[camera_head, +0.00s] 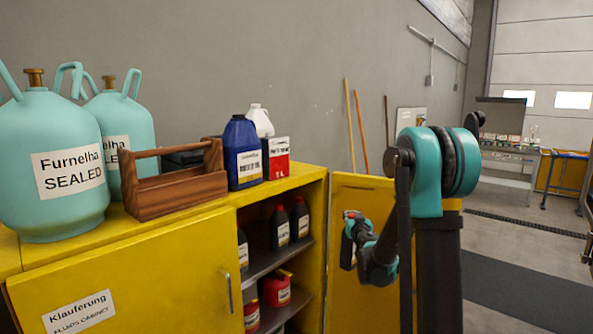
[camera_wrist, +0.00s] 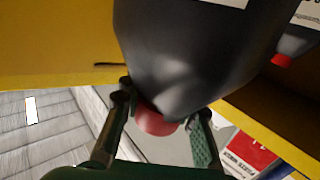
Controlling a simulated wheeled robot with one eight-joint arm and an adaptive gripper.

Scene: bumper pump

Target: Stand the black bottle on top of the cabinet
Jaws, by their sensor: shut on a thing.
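The black bottle (camera_wrist: 185,55) has a red cap (camera_wrist: 155,120) and fills the middle of the wrist view. My gripper (camera_wrist: 165,112) has one finger on each side of its cap end and is shut on it. In the head view my gripper (camera_head: 354,222) is in front of the open cabinet door, right of the shelves. A small dark shape hangs at it there, too small to identify surely. The yellow cabinet (camera_head: 140,275) stands at left and centre. Its top carries several things.
Similar black bottles (camera_head: 299,219) stand on the upper shelf. The open door (camera_head: 365,190) is close to my arm.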

